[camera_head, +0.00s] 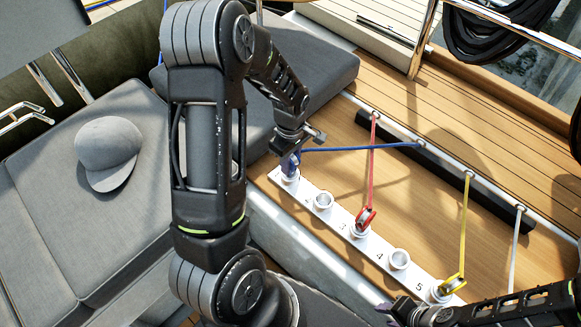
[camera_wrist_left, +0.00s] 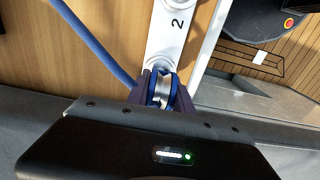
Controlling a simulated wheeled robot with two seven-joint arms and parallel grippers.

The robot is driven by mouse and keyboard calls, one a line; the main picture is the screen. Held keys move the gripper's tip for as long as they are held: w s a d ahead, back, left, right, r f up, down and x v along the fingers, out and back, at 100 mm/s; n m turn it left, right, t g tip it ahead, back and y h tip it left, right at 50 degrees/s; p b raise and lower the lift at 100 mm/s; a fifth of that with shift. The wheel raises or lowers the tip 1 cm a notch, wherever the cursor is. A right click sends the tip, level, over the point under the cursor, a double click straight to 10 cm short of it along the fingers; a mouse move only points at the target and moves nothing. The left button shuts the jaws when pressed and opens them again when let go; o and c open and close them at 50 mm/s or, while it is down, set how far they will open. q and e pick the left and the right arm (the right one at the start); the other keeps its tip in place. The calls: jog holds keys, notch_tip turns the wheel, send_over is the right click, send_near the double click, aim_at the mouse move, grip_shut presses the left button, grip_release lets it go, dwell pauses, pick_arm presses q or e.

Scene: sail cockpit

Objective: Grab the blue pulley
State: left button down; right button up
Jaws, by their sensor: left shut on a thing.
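The blue pulley (camera_wrist_left: 163,88) with its blue rope sits between the fingers of my left gripper (camera_wrist_left: 162,97) in the left wrist view. The left gripper is shut on it. In the head view my left gripper (camera_head: 291,152) is at the first cup of the white numbered strip (camera_head: 335,222), and the blue pulley (camera_head: 291,164) shows just below it, at that cup. The blue rope (camera_head: 350,149) runs right to the dark rail. My right gripper (camera_head: 412,312) is at the lower right, by the strip's near end; whether it is open I cannot tell.
A red pulley (camera_head: 365,217) sits at cup 3 and a yellow pulley (camera_head: 452,284) at cup 5, each on its own rope. Cups 2 (camera_head: 323,200) and 4 (camera_head: 400,259) look empty. A grey cap (camera_head: 108,153) lies on the cushion at left.

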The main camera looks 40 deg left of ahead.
pick_arm(q)
notch_tip(320, 180, up, 10)
jog(key=shift+r, duration=0.1)
dwell(0.5)
dwell(0.5)
